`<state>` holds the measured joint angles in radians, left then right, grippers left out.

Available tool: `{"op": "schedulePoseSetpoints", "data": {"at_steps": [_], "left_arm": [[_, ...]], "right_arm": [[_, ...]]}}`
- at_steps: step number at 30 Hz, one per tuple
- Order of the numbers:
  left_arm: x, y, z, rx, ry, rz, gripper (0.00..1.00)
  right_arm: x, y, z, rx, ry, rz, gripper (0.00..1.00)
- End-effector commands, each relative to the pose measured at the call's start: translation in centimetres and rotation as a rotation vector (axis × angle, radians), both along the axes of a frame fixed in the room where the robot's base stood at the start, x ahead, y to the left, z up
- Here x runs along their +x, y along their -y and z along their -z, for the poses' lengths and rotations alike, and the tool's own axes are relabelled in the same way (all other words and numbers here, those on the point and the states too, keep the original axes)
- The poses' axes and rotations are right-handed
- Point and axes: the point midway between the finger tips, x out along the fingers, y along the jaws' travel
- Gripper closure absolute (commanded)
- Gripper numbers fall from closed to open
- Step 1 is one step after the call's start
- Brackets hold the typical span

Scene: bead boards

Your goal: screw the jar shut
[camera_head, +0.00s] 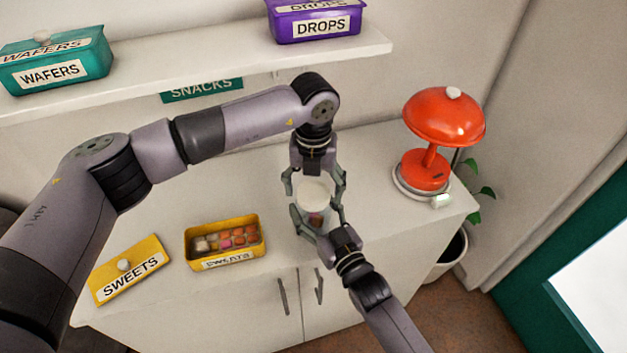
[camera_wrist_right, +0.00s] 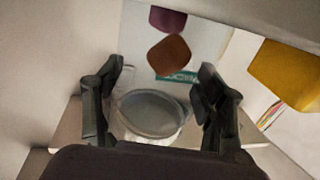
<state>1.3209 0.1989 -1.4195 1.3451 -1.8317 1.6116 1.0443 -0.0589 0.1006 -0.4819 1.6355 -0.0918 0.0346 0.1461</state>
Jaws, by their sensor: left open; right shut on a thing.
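A clear glass jar (camera_head: 316,219) with dark reddish sweets inside stands on the counter. A pale round lid (camera_head: 314,190) is at the jar's top; I cannot tell how tightly it sits. My right gripper (camera_head: 318,226) comes from the front and is shut on the jar's body. In the right wrist view its fingers (camera_wrist_right: 153,95) stand either side of a round grey disc (camera_wrist_right: 150,112) in clear glass. My left gripper (camera_head: 314,180) points down from above, open, with its fingers on either side of the lid.
An open yellow sweets box (camera_head: 190,250) and its lid (camera_head: 128,268) lie left of the jar on the white counter (camera_head: 390,215). A red lamp (camera_head: 444,118) stands right. A shelf (camera_head: 200,75) above carries a teal wafers box (camera_head: 55,60) and a purple drops box (camera_head: 314,22).

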Motion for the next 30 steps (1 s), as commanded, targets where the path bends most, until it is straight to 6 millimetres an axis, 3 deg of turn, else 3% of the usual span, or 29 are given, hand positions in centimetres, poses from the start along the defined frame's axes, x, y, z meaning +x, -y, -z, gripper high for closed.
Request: {"op": "schedulePoseSetpoints", "data": {"at_steps": [6, 27, 30], "left_arm": [[0.00, 0.01, 0.00, 0.000, 0.000, 0.000, 0.26], [0.01, 0.03, -0.03, -0.001, 0.001, 0.001, 0.73], [0.01, 0.03, -0.03, -0.001, 0.001, 0.003, 0.76]], "right_arm": [[0.01, 0.00, -0.01, 0.000, 0.000, 0.000, 1.00], [0.00, -0.01, -0.02, -0.001, 0.000, 0.000, 1.00], [-0.01, -0.02, -0.02, -0.001, 0.000, 0.000, 1.00]]}}
